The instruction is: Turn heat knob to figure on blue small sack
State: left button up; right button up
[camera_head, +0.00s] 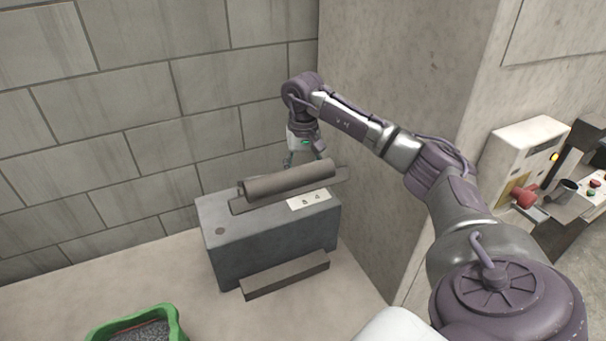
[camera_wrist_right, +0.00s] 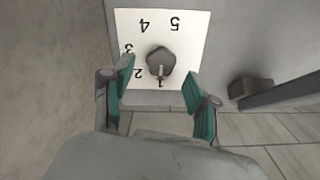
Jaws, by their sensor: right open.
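The heat knob (camera_wrist_right: 160,62) is a dark grey dial on a white plate (camera_wrist_right: 190,25) with figures 1 to 5, which look upside down in the right wrist view. Its light pointer mark faces the figure 1. My right gripper (camera_wrist_right: 158,72) is open, with its green-padded fingers on either side of the knob and apart from it. In the head view my right gripper (camera_head: 304,156) is at the far side of the grey machine (camera_head: 265,240), behind its roller (camera_head: 290,180); the knob is hidden there. I see no blue small sack. My left gripper is out of view.
A green tray (camera_head: 178,325) with dark grains stands at the lower left. A concrete wall (camera_head: 400,70) rises close to the right of the machine. A beige machine (camera_head: 525,150) with a red part stands at the far right.

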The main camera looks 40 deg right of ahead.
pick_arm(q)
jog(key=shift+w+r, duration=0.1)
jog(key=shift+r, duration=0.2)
pick_arm(e)
jog(key=shift+f, duration=1.15)
grip_shut()
